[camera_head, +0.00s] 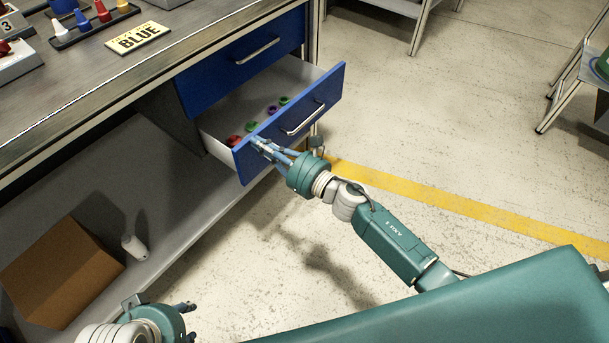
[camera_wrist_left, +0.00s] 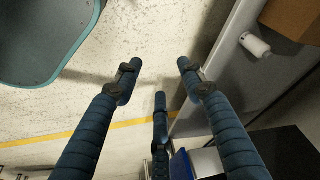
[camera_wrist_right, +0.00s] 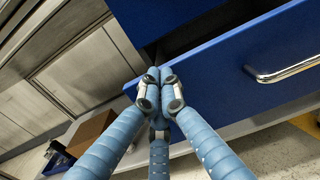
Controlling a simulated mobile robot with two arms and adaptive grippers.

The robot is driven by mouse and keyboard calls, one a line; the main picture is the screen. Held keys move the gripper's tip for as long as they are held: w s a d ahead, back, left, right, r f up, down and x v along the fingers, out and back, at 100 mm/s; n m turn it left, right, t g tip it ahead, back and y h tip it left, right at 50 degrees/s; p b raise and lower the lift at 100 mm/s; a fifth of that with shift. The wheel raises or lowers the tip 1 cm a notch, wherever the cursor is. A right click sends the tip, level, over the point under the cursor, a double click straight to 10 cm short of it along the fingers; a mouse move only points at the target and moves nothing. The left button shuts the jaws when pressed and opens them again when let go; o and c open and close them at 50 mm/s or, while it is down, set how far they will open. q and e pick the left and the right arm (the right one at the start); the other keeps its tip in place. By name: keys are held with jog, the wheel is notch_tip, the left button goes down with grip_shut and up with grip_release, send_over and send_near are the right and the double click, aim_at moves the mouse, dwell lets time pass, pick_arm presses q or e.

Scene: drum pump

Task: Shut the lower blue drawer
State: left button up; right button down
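The lower blue drawer (camera_head: 322,94) is pulled out under the workbench, its silver handle (camera_head: 303,119) on the front panel. Several small coloured parts (camera_head: 272,109) lie inside it. My right gripper (camera_head: 259,144) is at the left part of the drawer front, its fingers together. In the right wrist view its fingertips (camera_wrist_right: 160,80) overlap the left end of the blue front panel (camera_wrist_right: 225,75); I cannot tell if they touch it. My left gripper (camera_wrist_left: 158,68) is open and empty, away from the drawer, and only partly shows at the bottom of the head view (camera_head: 186,320).
The upper blue drawer (camera_head: 215,82) is closed. The lower shelf (camera_head: 160,175) holds a cardboard box (camera_head: 60,275) and a white bottle (camera_head: 134,247). The benchtop (camera_head: 70,85) carries a BLUE sign (camera_head: 138,38). Open floor with a yellow line (camera_head: 440,203) lies right of the drawer.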

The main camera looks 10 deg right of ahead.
pick_arm(q)
jog(key=w+d+r+t+h+b, duration=0.1)
jog(key=w+d+r+t+b, duration=0.15)
jog(key=w, duration=0.35)
jog(key=w+d+r+t+b, duration=0.1)
jog(key=w+r+t, duration=0.15)
jog(key=w, duration=0.45)
jog(key=w+d+r+t+h, duration=0.1)
jog(key=w+r+t, duration=0.2)
jog(key=r, duration=0.2)
jog(key=w+d+r+t+h+b, duration=0.1)
jog(key=w+d+r+t, duration=0.1)
jog(key=r, duration=0.4)
jog(key=shift+w+d+m+t+b, duration=0.3)
jog(key=shift+w+t, duration=0.5)
jog(key=shift+t, duration=0.3)
pick_arm(e)
jog(key=x, duration=1.2)
jog(key=shift+w+a, duration=0.25)
jog(key=shift+d, duration=0.1)
